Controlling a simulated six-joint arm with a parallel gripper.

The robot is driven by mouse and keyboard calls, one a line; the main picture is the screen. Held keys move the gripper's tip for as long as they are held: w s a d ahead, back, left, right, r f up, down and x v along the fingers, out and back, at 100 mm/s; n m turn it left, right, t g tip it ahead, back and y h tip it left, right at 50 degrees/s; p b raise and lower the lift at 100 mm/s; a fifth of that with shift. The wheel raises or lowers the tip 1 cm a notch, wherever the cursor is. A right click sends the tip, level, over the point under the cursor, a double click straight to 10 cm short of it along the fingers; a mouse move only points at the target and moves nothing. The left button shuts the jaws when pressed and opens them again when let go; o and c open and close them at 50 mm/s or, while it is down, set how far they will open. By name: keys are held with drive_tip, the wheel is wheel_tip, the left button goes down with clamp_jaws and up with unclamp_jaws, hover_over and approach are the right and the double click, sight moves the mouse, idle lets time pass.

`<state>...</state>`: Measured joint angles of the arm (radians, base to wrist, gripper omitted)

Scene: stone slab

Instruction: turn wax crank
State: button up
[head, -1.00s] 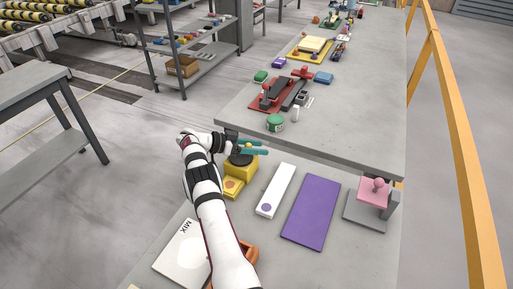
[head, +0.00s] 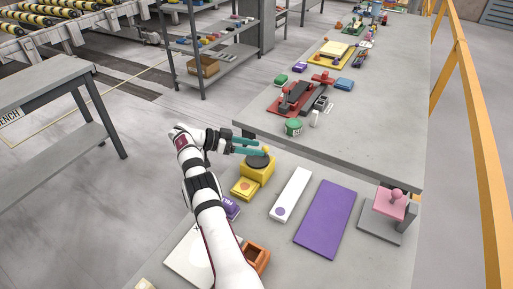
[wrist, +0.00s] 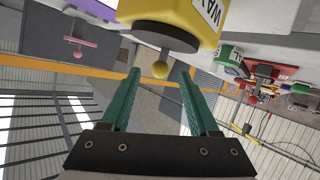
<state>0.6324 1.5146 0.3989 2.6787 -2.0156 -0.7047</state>
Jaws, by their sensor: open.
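The wax crank is a yellow box (head: 257,172) with a dark round disc (head: 258,161) on top and a small yellow knob (head: 266,149). In the wrist view the box (wrist: 185,14) carries the letters WAX, with the dark disc (wrist: 164,36) and the round yellow knob (wrist: 160,70). My gripper (head: 262,146) has teal fingers and is beside the top of the crank. In the wrist view my gripper (wrist: 160,74) is open, and the knob shows between the fingertips with a gap on both sides. I cannot tell the exact depth between knob and fingertips.
A white strip (head: 292,194), a purple mat (head: 326,219) and a pink-topped press (head: 390,204) lie to the right on the slab. An orange-brown open box (head: 257,258) is near my arm. A green tin (head: 293,127) stands on the far table.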

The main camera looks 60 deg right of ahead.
drive_tip(key=shift+w+a+r, duration=0.1)
drive_tip(key=shift+w+r, duration=0.15)
drive_tip(key=shift+r, duration=0.05)
drive_tip(key=w+a+r+t+h, duration=0.1)
drive_tip(key=a+r+t+h, duration=0.1)
drive_tip(key=shift+w+a+r+h, duration=0.1)
drive_tip(key=shift+w+r+h, duration=0.1)
drive_tip(key=shift+w+h, duration=0.2)
drive_tip(key=s+a+n+t+h, duration=0.1)
drive_tip(key=s+a+t, duration=0.1)
drive_tip(key=a+t, duration=0.3)
drive_tip(key=shift+g, duration=0.6)
drive_tip(key=x, duration=1.4)
drive_tip(key=shift+s+d+f, duration=0.1)
drive_tip(key=shift+d+f, duration=0.15)
drive_tip(key=shift+d, duration=0.05)
drive_tip(key=shift+c, duration=0.3)
clamp_jaws()
